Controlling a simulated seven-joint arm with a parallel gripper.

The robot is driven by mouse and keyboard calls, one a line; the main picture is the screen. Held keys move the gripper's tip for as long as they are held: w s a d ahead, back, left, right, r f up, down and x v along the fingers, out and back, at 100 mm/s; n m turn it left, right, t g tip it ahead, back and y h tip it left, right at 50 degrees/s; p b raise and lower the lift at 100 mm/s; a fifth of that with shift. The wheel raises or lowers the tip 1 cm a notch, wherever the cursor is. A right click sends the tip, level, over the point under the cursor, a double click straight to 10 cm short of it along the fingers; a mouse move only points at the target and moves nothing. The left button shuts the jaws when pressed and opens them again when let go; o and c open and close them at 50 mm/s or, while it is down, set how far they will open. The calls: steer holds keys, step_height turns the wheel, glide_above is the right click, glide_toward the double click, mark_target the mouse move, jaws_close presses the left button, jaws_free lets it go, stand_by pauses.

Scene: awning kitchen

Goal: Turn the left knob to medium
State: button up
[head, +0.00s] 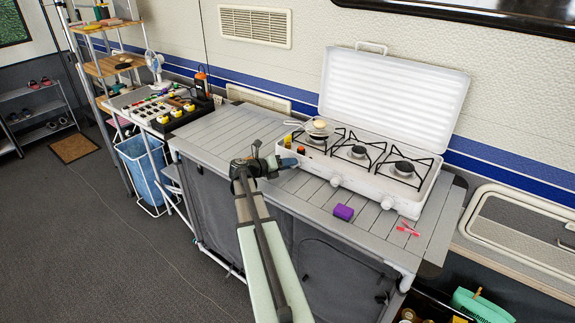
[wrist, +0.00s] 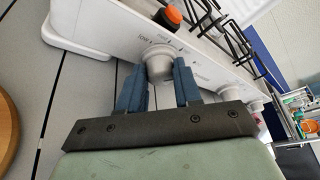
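The left knob (wrist: 158,62) is a whitish round knob on the stove's front panel, with printed markings around it. My gripper (wrist: 160,80) has its two blue fingers on either side of this knob, close against its sides. The middle knob (head: 336,180) and right knob (head: 388,202) are in plain view. The exact setting of the left knob cannot be read.
A pan (head: 318,128) sits on the left burner. The stove lid (head: 393,95) stands open behind. A purple sponge (head: 343,212) and a pink item (head: 407,229) lie on the slatted counter (head: 222,138). An orange-topped bottle (wrist: 170,17) stands close above the knob.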

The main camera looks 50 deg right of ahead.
steer(key=c, duration=0.5)
steer(key=shift+f+n+h, duration=0.1)
steer(key=shift+n+h, duration=0.2)
steer(key=shift+n, duration=0.3)
steer(key=o, duration=1.1)
steer(key=shift+c, duration=0.2)
steer(key=v, duration=1.4)
steer(key=shift+w+d, duration=0.15)
steer(key=shift+w, duration=0.05)
